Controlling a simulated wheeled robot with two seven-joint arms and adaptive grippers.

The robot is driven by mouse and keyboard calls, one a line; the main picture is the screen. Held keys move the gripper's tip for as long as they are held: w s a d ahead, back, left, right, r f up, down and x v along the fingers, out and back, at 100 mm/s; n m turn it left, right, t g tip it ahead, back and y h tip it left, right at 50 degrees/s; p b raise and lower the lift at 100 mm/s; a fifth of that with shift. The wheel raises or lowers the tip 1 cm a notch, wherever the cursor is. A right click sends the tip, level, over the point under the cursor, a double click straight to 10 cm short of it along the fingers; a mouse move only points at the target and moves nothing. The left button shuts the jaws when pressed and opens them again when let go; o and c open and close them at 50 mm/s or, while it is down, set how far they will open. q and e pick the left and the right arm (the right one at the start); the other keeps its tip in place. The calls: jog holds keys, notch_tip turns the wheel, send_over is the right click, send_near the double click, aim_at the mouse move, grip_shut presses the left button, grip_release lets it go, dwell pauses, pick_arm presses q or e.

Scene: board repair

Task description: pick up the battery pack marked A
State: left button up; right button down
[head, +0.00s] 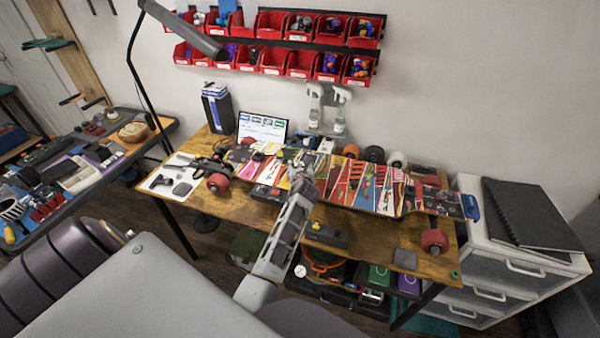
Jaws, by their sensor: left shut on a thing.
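My left gripper (302,172) is over the middle of the workbench, at the near side of the graphic-covered skateboard deck. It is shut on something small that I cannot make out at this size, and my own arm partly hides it. A dark box-shaped pack (327,235) with a small yellow part lies on the bench right of my arm. Another dark pack (266,194) with a red mark lies left of the arm, by the deck. I cannot read a letter A on either. My right gripper is not in view.
The long deck (370,186) with red wheels (434,241) fills most of the wooden bench (375,245). A white drawer unit (505,265) stands at the right. Red bins (271,60) hang on the wall. A lamp (183,30) reaches over the left side.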

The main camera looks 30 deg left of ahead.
aim_at(300, 166)
pick_arm(q)
jog(key=shift+r, duration=0.15)
jog(key=shift+r+p, duration=0.4)
jog(key=shift+r, duration=4.55)
jog(key=shift+f, duration=0.1)
